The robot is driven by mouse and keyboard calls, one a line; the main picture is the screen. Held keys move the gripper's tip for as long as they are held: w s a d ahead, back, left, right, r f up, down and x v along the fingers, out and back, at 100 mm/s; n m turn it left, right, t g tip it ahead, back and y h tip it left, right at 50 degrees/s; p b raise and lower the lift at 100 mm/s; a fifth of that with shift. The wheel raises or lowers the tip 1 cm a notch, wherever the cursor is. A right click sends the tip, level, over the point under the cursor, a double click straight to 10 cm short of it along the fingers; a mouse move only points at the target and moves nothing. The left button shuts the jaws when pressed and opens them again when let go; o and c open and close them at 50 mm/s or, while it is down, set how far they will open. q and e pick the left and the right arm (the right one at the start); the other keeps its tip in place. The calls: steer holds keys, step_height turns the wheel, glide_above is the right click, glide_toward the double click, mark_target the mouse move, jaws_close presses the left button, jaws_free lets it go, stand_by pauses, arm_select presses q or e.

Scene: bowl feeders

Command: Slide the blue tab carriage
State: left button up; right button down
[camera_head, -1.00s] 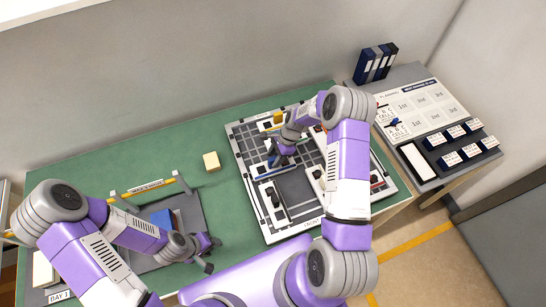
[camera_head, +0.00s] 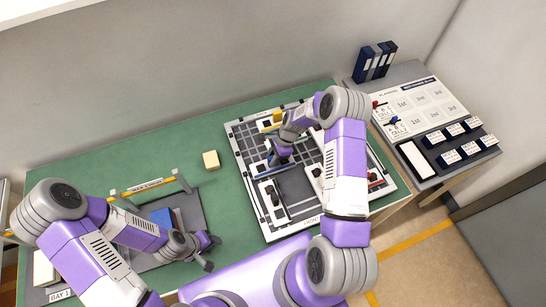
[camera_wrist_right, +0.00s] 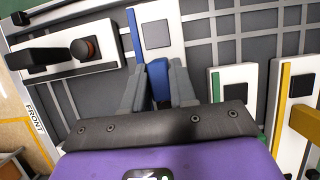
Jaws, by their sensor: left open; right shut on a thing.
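The blue tab (camera_wrist_right: 159,80) is a small upright block between the fingers of my right gripper (camera_wrist_right: 158,88) in the right wrist view. The fingers are shut on it. In the head view my right gripper (camera_head: 280,158) is low over the left middle of the gridded board (camera_head: 242,150); the arm partly hides the board. My left gripper (camera_head: 212,251) is open and empty over the front of the green table, beside a grey mat.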

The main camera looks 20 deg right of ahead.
arm_select(q)
step_height(320, 180, down, 4)
steer(key=b, duration=0.3)
steer(key=shift+r, duration=0.25)
arm_select(e)
steer(key=d, duration=1)
steer(key=shift+s, duration=0.25)
steer(key=c, duration=1)
jaws_free()
arm_select(q)
steer(key=shift+f+b, duration=0.25)
steer(key=shift+b, duration=0.25)
arm_select(e)
steer(key=v, duration=0.7)
steer(key=shift+r, duration=0.35)
steer(key=shift+s, duration=0.1)
